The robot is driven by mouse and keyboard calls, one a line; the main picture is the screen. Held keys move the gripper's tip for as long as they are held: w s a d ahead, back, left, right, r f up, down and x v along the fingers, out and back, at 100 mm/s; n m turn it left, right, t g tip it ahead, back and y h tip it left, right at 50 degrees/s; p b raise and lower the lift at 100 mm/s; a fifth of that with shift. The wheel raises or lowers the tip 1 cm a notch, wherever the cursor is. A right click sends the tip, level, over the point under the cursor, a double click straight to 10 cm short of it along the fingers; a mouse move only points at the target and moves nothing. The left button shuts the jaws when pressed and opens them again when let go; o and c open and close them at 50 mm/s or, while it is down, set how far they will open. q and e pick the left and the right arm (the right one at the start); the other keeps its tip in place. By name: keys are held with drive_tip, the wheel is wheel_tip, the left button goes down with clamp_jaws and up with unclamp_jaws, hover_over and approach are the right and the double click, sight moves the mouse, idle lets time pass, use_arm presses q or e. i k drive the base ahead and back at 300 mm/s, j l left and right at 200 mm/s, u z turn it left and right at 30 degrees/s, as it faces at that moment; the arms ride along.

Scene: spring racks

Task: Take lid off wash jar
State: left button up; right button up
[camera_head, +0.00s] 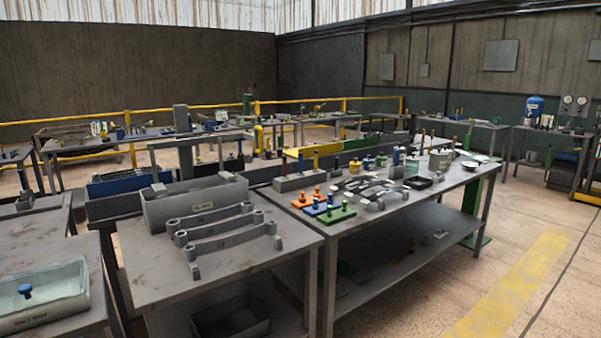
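Several small jars and cans stand toward the back of the right-hand bench, and I cannot tell which of them is the wash jar or whether its lid is on. Neither of my grippers is in view.
The right bench (362,226) also holds blue, orange and green blocks (330,209), curved grey metal parts (375,190) and a black tray (418,182). Grey leaf springs (222,228) and a grey bin (195,202) are on the middle bench. Open floor lies at the right.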

sight(414, 159)
drive_tip(key=i+l, duration=0.15)
drive_tip(key=l, duration=0.2)
drive_tip(key=i+l+u, duration=0.15)
drive_tip(key=l, duration=0.25)
drive_tip(key=i+l, duration=0.15)
drive_tip(key=l, duration=0.2)
drive_tip(key=i+l+u, duration=0.1)
drive_tip(key=l, duration=0.3)
drive_tip(key=i+l+u, duration=0.1)
drive_tip(key=l, duration=0.3)
drive_tip(key=i+l, duration=0.15)
drive_tip(key=l, duration=0.25)
drive_tip(key=i+l+u, duration=0.1)
drive_tip(key=l, duration=0.3)
drive_tip(key=i+l+u, duration=0.25)
drive_tip(key=l+u, duration=0.2)
drive_tip(key=l, duration=1.4)
drive_tip(key=l+u, duration=0.4)
drive_tip(key=l, duration=1.4)
drive_tip(key=k, duration=0.05)
